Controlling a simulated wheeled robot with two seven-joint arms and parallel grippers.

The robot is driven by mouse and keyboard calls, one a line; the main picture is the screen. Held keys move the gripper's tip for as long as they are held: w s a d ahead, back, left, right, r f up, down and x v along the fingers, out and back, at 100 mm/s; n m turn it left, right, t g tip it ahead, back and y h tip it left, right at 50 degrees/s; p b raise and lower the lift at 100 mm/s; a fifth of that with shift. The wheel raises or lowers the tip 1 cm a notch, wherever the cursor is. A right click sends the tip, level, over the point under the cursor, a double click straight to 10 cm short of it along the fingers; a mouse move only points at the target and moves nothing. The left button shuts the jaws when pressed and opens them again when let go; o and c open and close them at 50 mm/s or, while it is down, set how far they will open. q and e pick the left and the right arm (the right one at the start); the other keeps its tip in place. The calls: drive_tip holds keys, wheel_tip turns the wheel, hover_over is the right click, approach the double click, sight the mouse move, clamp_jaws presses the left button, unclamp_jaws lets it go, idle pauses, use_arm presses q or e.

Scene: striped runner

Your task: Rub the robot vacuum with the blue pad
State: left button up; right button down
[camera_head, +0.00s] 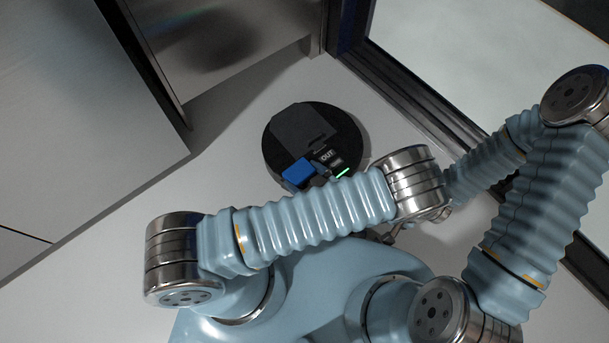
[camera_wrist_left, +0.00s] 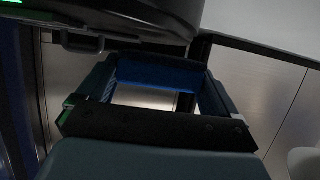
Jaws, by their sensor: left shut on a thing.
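The robot vacuum (camera_head: 296,126) is a black disc lying on the pale floor in the head view. The blue pad (camera_head: 297,172) is a small blue block over the disc's near left part. My left gripper (camera_head: 312,170) is shut on the pad; my arm hides part of it. In the left wrist view the pad (camera_wrist_left: 160,74) shows as a blue band between the fingers, near a dark rounded body at the top. Whether pad and vacuum touch, I cannot tell. My right gripper (camera_head: 391,235) is mostly hidden behind my arms; its jaws cannot be made out.
A grey cabinet-like block (camera_head: 80,110) stands at the left. A metallic panel (camera_head: 225,40) is behind the vacuum. A dark-framed glass pane (camera_head: 470,55) runs along the right. Bare floor (camera_head: 225,165) lies left of the vacuum.

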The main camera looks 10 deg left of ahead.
sight(315, 174)
use_arm(q)
drive_tip(key=shift+f+b, duration=0.95)
drive_tip(key=shift+f, duration=0.15)
idle(0.3)
drive_tip(key=shift+w+d+f, duration=0.1)
drive_tip(key=shift+w+d, duration=0.2)
drive_tip(key=shift+w+d+b, duration=0.5)
drive_tip(key=shift+w+d, duration=0.65)
drive_tip(key=shift+w, duration=0.2)
drive_tip(key=shift+r, duration=0.25)
drive_tip(key=shift+s+a+r, duration=0.1)
drive_tip(key=shift+s+a, duration=0.05)
drive_tip(key=shift+s, duration=0.15)
drive_tip(key=shift+s+a+p, duration=0.6)
drive_tip(key=shift+s+a, duration=0.2)
drive_tip(key=shift+s, duration=0.2)
drive_tip(key=shift+s+a, duration=0.3)
drive_tip(key=shift+s, duration=0.05)
drive_tip(key=shift+a, duration=0.1)
